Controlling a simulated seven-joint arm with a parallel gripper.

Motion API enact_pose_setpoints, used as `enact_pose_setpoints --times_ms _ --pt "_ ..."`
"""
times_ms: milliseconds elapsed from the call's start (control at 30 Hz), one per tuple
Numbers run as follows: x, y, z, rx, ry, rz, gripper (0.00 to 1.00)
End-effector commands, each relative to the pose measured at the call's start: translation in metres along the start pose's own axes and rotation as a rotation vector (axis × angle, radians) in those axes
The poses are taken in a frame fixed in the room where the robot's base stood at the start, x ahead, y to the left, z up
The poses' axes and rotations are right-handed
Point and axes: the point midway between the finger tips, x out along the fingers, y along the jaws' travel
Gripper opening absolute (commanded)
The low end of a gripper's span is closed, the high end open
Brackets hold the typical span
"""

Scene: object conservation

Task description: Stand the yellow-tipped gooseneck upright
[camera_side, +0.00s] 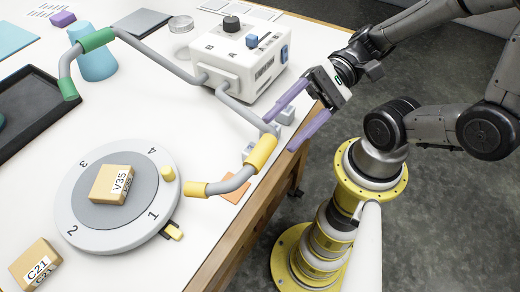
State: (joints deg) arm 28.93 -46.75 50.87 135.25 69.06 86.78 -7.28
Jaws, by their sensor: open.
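The yellow-tipped gooseneck (241,100) is a grey bent tube on the front of a white box (245,62). It runs down to the right, then bends back left at a yellow joint band (261,153). Its yellow tip (196,189) hangs low near the turntable, pointing left. My gripper (284,122) has two purple fingers. They are spread apart and empty, just above and right of the yellow band near the table's right edge. I cannot tell whether a finger touches the gooseneck.
A green-tipped gooseneck (155,62) leaves the same box toward the left. A numbered turntable (118,237) bears a V35 block (112,184). A C21 block (36,264) lies at bottom left. A dark tray (28,110) and teal cone (97,62) stand at the left.

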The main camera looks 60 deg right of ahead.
Motion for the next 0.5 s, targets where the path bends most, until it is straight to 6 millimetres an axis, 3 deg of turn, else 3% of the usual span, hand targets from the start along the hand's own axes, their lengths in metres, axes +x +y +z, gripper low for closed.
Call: enact_pose_setpoints --times_ms 500 --pt "0.039 0.001 0.001 0.0 -0.005 0.003 0.66"
